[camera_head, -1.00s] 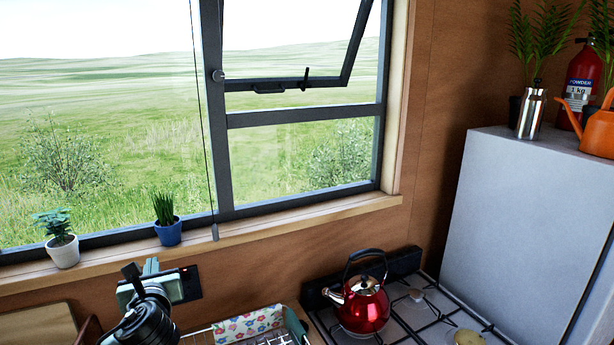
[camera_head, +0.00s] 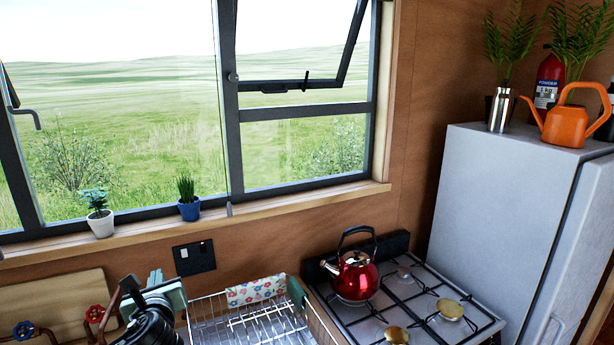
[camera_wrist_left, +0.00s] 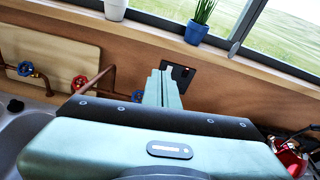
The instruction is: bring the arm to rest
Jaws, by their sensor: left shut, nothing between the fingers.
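My left gripper (camera_head: 155,277) is at the lower left of the head view, in front of the wooden wall below the window, left of the dish rack. In the left wrist view its two pale green fingers (camera_wrist_left: 162,88) are together and point at the wall, with nothing between them. My right gripper is in neither view.
A wire dish rack (camera_head: 215,322) with a flowered cloth (camera_head: 256,290) stands right of my gripper. A red kettle (camera_head: 356,277) sits on the gas stove (camera_head: 440,332). Potted plants (camera_head: 100,222) line the sill. Taps with red and blue handles (camera_head: 95,313) are at the left.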

